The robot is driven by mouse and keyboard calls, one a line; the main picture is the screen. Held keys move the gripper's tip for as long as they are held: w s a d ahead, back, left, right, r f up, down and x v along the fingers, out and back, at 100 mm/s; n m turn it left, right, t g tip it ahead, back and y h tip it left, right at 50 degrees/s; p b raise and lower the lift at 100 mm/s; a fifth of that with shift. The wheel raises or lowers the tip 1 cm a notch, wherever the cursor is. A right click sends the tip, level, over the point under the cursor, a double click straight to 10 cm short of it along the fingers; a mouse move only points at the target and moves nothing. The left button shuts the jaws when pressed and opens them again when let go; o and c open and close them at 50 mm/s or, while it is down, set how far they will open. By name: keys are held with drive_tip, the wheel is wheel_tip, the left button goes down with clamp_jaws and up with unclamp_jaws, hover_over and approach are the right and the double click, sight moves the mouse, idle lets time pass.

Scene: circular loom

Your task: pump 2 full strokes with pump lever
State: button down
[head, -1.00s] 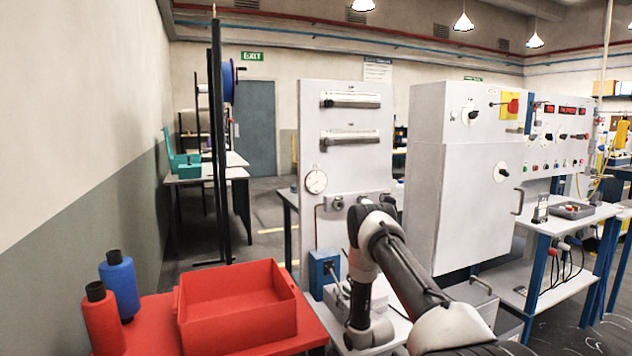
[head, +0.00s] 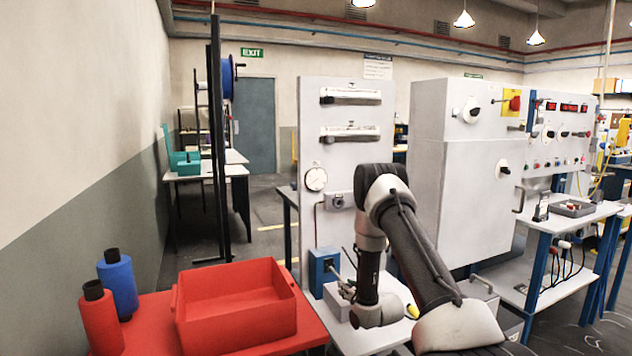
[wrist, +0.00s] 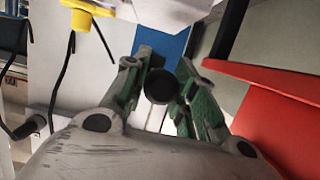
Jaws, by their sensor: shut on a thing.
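The blue pump block (head: 318,270) stands at the foot of the grey upright panel in the head view. The pump lever's dark round end (wrist: 158,87) shows between my gripper's green-grey fingers in the wrist view. My gripper (wrist: 164,62) is shut on the lever, with one finger on each side. In the head view my gripper (head: 346,288) is small, just right of the blue block and partly hidden by my wrist. Most of the lever's shaft is hidden, so its exact tilt is hard to tell.
A round gauge (head: 316,179) is on the panel (head: 350,155) behind. A tall grey cabinet (head: 460,205) stands right of my arm.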

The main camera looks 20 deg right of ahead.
wheel_tip(320, 180, up, 6)
drive_tip(key=shift+w+d+f, duration=0.1)
drive_tip(key=shift+f, duration=0.15)
drive_tip(key=shift+w+r, duration=0.35)
drive_tip(key=shift+r, duration=0.4)
drive_tip(key=shift+w+r, duration=0.35)
drive_tip(key=shift+r, duration=0.35)
drive_tip(key=shift+w+r, duration=0.35)
drive_tip(key=shift+r, duration=0.4)
drive_tip(key=c, duration=1.1)
unclamp_jaws()
drive_tip(key=shift+s, duration=0.1)
drive_tip(key=shift+o, duration=0.3)
drive_tip(key=shift+f, duration=0.2)
drive_tip(key=shift+s, duration=0.1)
drive_tip(key=shift+s, duration=0.35)
drive_tip(key=v, duration=0.7)
drive_tip(key=shift+s, duration=0.15)
